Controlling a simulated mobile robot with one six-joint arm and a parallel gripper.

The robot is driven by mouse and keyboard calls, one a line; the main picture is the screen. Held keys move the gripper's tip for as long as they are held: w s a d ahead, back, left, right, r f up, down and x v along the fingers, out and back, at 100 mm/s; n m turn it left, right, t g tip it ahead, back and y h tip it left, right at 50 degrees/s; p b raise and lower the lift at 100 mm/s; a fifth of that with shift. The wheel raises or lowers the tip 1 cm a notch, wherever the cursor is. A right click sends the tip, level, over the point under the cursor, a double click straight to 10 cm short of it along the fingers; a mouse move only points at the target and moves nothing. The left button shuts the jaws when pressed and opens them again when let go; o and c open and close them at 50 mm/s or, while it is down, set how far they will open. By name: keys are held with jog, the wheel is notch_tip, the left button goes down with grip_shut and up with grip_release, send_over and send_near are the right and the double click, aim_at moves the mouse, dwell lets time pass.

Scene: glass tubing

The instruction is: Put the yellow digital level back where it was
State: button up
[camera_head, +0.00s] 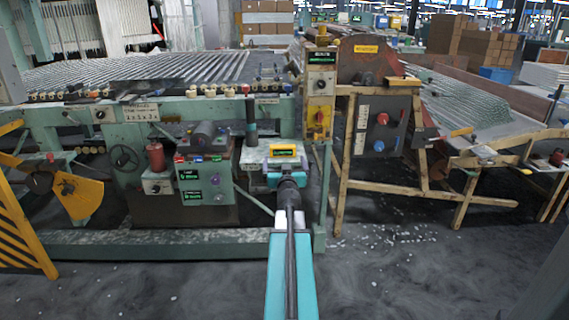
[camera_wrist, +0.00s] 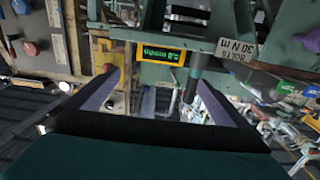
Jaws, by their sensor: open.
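The yellow digital level (camera_head: 283,151) shows in the head view just past the end of my gripper (camera_head: 286,166), in front of the green machine frame. Its lit display faces me. In the wrist view the level (camera_wrist: 160,53) appears upside down, beyond the tips of my gripper (camera_wrist: 160,86), roughly centred between the two fingers. The fingers are apart with nothing visible between them.
A dark upright cylinder (camera_head: 251,118) stands close to the left of the level. A yellow switch box (camera_head: 320,115) with a red knob is to its right. A grey-green control box (camera_head: 207,180) with displays is at the left.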

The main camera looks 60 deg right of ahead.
dwell(0.3)
jog(key=w+a+f+n+g+y, duration=0.1)
jog(key=w+a+f+g+y, duration=0.15)
jog(key=a+f, duration=0.8)
jog(key=w+a+f+n+g+y, duration=0.15)
jog(key=w+a+f, duration=0.25)
jog(key=a+f, duration=0.65)
jog(key=w+a+f+g+y, duration=0.1)
jog(key=w+a+f+y, duration=0.35)
jog(key=f, duration=0.95)
jog(key=s+a+f+n+g+y, duration=0.15)
jog(key=s+a+f, duration=0.35)
jog(key=a, duration=0.5)
jog(key=s+a+f+n+g+y, duration=0.1)
jog(key=s+a+f+g, duration=0.15)
jog(key=a+f, duration=0.55)
jog(key=s+a+f+n+g+y, duration=0.15)
jog(key=s+a+f, duration=0.35)
jog(key=a, duration=0.6)
jog(key=s+a+f+n+g+y, duration=0.1)
jog(key=s+a+f+n+g, duration=0.1)
jog(key=s+a, duration=0.5)
jog(key=s+a+f+n+g+y, duration=0.1)
jog(key=s+a+f+n+g, duration=0.1)
jog(key=s+a, duration=0.6)
jog(key=s+g, duration=0.1)
jog(key=s, duration=0.1)
jog(key=shift+s+a+f, duration=0.25)
jog(key=shift+s, duration=0.05)
jog(key=shift+r, duration=0.1)
